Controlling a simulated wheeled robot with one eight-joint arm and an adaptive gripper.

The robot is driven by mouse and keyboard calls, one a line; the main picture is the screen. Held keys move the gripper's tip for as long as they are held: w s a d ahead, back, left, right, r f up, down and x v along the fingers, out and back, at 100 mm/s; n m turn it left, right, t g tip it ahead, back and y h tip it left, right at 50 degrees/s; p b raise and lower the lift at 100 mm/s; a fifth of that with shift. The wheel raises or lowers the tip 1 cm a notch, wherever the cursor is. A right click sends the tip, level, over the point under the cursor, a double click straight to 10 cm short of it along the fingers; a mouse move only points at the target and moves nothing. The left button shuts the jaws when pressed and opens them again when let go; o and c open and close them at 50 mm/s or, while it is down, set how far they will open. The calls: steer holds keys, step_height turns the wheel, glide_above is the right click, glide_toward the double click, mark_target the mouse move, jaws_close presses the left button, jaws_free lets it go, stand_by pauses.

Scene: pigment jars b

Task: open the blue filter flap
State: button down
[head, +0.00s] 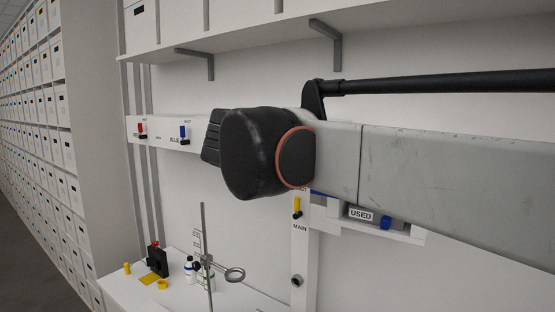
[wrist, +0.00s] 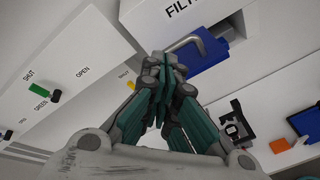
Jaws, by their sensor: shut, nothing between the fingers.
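In the wrist view, the blue filter flap (wrist: 208,56) shows as a blue panel below a white box (wrist: 160,14) with a label starting "FILT". A grey bent handle (wrist: 188,41) is at the panel's left. A dark gap shows beside the blue; I cannot tell how far the flap stands open. My gripper (wrist: 163,62) is shut and empty, its fingertips close to the handle; I cannot tell whether they touch. In the head view my arm hides the gripper and most of the filter area.
A green lever (wrist: 45,93) is on a white panel marked SHUT and OPEN. In the head view, a yellow lever (head: 297,205) marked MAIN and a tray labelled USED (head: 360,215) are below my arm. A ring stand (head: 207,265) and a black device (head: 157,262) stand on the bench.

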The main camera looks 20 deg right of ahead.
steer(key=d+r+m+g+y, duration=0.15)
steer(key=r+m, duration=0.25)
steer(key=m, duration=0.9)
steer(key=d+r+m+y, duration=0.15)
steer(key=r+m, duration=0.35)
steer(key=m, duration=0.9)
steer(key=p+x, duration=0.1)
steer(key=x, duration=0.8)
steer(key=shift+w+d+p, duration=0.15)
steer(key=shift+d+p, duration=0.25)
steer(key=shift+d, duration=0.05)
steer(key=f, duration=0.2)
steer(key=f+p, duration=0.1)
steer(key=shift+s+a+f, duration=0.25)
steer(key=shift+a+f, duration=0.05)
steer(key=shift+a, duration=0.05)
steer(key=shift+f, duration=0.4)
steer(key=shift+s+a+h, duration=0.1)
steer(key=shift+a+h, duration=0.05)
steer(key=shift+h, duration=0.15)
steer(key=f+b, duration=0.1)
steer(key=a+f+h+b, duration=0.1)
steer(key=s+f+t+b, duration=0.1)
steer(key=b, duration=0.1)
steer(key=shift+a+h, duration=0.25)
steer(key=shift+h, duration=0.05)
steer(key=shift+s+f, duration=0.2)
